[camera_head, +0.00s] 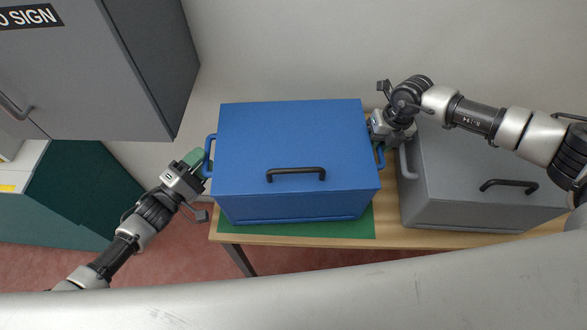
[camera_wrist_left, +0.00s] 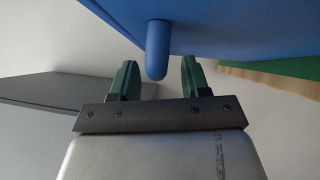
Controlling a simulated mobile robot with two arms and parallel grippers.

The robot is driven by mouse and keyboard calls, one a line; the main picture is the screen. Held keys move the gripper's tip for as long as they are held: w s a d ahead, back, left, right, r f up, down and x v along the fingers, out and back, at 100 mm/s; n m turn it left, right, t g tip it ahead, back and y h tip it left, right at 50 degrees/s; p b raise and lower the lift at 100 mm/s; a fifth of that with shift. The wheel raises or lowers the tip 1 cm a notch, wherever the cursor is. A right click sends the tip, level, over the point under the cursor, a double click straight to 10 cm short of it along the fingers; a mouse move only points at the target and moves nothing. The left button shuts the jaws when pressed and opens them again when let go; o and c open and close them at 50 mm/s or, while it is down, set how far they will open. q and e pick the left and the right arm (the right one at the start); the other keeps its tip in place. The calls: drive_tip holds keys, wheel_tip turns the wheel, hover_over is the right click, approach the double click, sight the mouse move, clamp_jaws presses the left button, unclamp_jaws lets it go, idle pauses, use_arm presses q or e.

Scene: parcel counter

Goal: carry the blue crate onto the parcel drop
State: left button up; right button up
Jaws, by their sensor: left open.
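The blue crate (camera_head: 292,150), with a black front handle and a blue loop handle on each side, is over a green mat (camera_head: 300,228) on the wooden table, apparently the parcel drop. I cannot tell whether its underside touches the mat. My left gripper (camera_head: 195,158) is at the left loop handle. In the left wrist view its green fingers (camera_wrist_left: 160,78) are open, with the blue handle (camera_wrist_left: 157,50) between them. My right gripper (camera_head: 379,145) is at the right loop handle (camera_head: 380,156); its fingers are mostly hidden, so its grip is unclear.
A grey crate (camera_head: 470,185) stands close to the right on the same wooden table (camera_head: 440,239). A grey cabinet with a sign (camera_head: 95,75) hangs at upper left. A dark green cabinet (camera_head: 60,195) stands below it. A wall (camera_head: 270,45) is behind the crates.

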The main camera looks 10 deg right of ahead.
use_arm(q)
drive_tip(key=shift+w+d, duration=0.25)
drive_tip(key=shift+w, duration=0.05)
use_arm(e)
drive_tip(key=shift+a+f, duration=0.1)
drive_tip(key=shift+f, duration=0.3)
use_arm(q)
drive_tip(key=shift+s, duration=0.1)
drive_tip(key=c, duration=0.5)
use_arm(e)
drive_tip(key=c, duration=0.5)
use_arm(q)
clamp_jaws()
use_arm(e)
clamp_jaws()
drive_tip(key=shift+r, duration=0.1)
use_arm(q)
drive_tip(key=shift+r, duration=0.2)
use_arm(e)
drive_tip(key=shift+w+r, duration=0.15)
drive_tip(key=shift+w, duration=0.05)
